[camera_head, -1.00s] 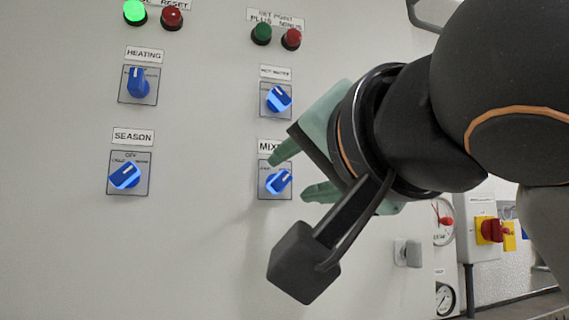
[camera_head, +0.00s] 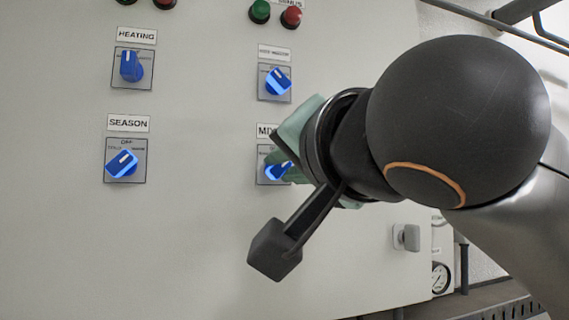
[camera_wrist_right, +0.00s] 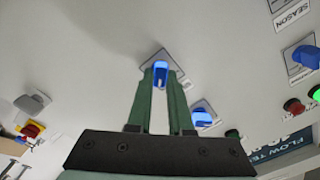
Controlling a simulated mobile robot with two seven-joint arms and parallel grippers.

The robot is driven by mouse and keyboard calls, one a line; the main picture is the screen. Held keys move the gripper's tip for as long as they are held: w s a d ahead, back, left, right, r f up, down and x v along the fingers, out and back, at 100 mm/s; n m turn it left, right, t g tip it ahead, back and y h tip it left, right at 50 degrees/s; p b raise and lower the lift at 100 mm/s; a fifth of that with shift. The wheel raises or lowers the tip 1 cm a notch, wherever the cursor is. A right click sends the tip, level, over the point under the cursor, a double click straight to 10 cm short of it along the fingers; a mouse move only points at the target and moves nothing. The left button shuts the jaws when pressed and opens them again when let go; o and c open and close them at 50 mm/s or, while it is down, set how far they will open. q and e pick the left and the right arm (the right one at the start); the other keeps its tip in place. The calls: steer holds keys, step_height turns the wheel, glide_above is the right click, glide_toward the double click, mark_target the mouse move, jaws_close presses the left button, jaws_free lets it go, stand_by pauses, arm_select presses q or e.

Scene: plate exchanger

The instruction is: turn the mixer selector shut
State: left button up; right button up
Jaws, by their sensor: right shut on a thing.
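The mixer selector (camera_head: 277,170) is a blue knob on a grey square plate, under a partly covered label that begins "MIX". Its pointer is tilted in the head view. My right gripper (camera_head: 284,166) reaches it from the right, its green fingers at the knob and partly hiding it. In the right wrist view the two fingers (camera_wrist_right: 161,75) are closed on both sides of the blue mixer knob (camera_wrist_right: 161,68). My left gripper is in neither view.
Another blue selector (camera_head: 278,81) sits just above the mixer one. The heating (camera_head: 131,66) and season (camera_head: 122,164) selectors are at left. Green (camera_head: 260,11) and red (camera_head: 291,17) buttons are at the top. A grey panel latch (camera_head: 406,237) is at lower right.

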jaws_close()
steer(key=shift+n, duration=0.3)
steer(key=n+b, duration=0.1)
steer(key=n, duration=0.1)
steer(key=shift+f+n, duration=0.1)
steer(key=shift+n, duration=0.3)
steer(key=n+b, duration=0.1)
steer(key=n, duration=0.4)
steer(key=shift+a, duration=0.1)
steer(key=shift+n+p, duration=0.35)
steer(key=shift+n, duration=4.35)
